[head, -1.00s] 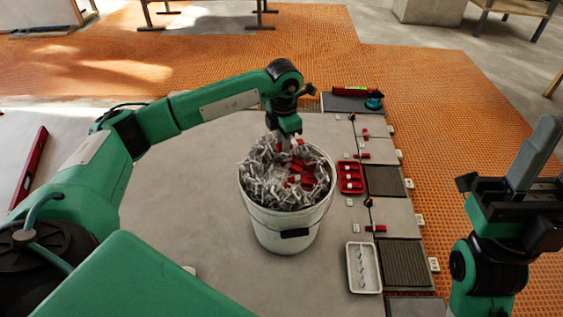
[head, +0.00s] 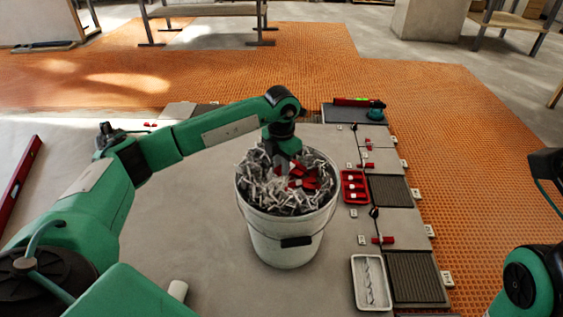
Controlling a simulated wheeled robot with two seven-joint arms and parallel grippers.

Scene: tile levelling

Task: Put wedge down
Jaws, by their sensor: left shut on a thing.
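My left gripper (head: 287,163) reaches down into the mouth of a white bucket (head: 285,240) filled with grey-white clips and several red wedges (head: 312,180). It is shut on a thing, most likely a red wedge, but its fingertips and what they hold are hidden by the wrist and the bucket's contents. Other red wedges sit in clips at the tile joints, one at the near joint (head: 382,240) and one farther off (head: 369,165). Of my right arm, only parts show at the right edge; its fingers are out of the picture.
A red tray (head: 343,187) with white pieces and a white tray (head: 357,296) with clips stand right of the bucket. Laid tiles border an orange mat (head: 470,180). A red level (head: 22,180) lies at left. The grey floor left of the bucket is mostly clear.

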